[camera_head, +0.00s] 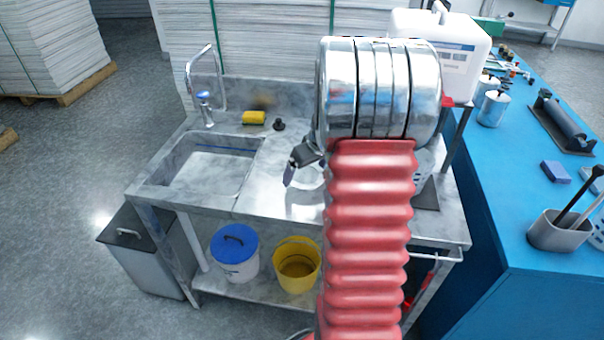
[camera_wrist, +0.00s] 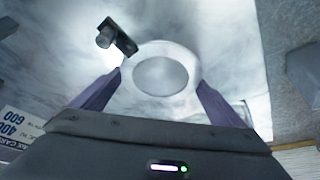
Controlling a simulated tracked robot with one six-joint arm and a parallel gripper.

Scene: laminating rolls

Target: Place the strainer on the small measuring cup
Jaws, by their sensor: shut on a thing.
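My gripper (camera_wrist: 160,82) is shut on a round thing with a pale, see-through rim and a grey middle, which looks like the strainer (camera_wrist: 160,48). Its rim lies between my two purple fingers in the wrist view. In the head view my gripper (camera_head: 300,172) is largely hidden by my arm, and a pale round edge, likely the strainer (camera_head: 312,178), shows beside it above the grey worktop (camera_head: 262,195). I cannot make out the small measuring cup in either view; my arm hides part of the worktop.
A sink (camera_head: 205,165) with a tap (camera_head: 205,105) is on the left. A yellow sponge (camera_head: 254,118) and a small black thing (camera_head: 279,125) lie behind. A white canister (camera_head: 445,50) stands at the back right. A blue table (camera_head: 500,210) is on the right.

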